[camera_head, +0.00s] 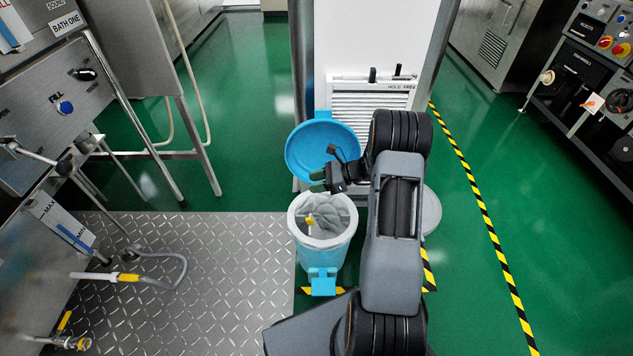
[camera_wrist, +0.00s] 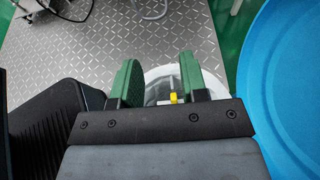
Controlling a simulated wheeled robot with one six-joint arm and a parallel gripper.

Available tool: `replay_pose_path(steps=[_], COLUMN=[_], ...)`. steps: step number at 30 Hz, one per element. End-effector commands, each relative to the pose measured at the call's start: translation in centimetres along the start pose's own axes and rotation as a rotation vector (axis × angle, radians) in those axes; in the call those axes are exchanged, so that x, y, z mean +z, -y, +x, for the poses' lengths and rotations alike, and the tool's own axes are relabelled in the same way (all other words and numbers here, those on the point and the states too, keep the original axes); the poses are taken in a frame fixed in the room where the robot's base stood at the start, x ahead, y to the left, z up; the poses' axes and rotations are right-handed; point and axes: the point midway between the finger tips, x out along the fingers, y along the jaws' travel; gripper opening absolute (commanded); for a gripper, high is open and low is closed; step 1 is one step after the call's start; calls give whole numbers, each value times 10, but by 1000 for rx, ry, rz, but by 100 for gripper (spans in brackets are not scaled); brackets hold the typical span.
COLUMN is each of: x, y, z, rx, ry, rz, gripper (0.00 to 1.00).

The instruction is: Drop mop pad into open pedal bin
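The pedal bin (camera_head: 328,257) is light blue, with a white liner over its rim and its round blue lid (camera_head: 303,150) standing open behind. The lid also fills the right side of the wrist view (camera_wrist: 287,85). A crumpled grey cloth with a yellow tab, which looks like the mop pad (camera_head: 333,215), lies inside the bin's mouth. Its yellow tab shows between my fingers in the wrist view (camera_wrist: 173,98). My gripper (camera_head: 318,181) is above the back of the bin's mouth, with its green fingers apart (camera_wrist: 159,70) and nothing held between them.
A white louvred panel (camera_head: 370,108) stands behind the bin. Metal diamond plate (camera_head: 200,285) covers the floor at left, with a grey hose (camera_head: 170,280) and machine fittings. Green floor with a yellow-black stripe (camera_head: 480,200) lies open at right.

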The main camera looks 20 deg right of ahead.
Motion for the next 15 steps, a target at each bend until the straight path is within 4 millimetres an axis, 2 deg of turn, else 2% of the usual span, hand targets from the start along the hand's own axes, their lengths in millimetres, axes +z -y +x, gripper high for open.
replay_pose_path(steps=[10,15], x=[0,2], y=[0,1], z=[-3,-24], rx=[-1,-4], ry=[0,0], rz=[0,1], gripper=[46,46])
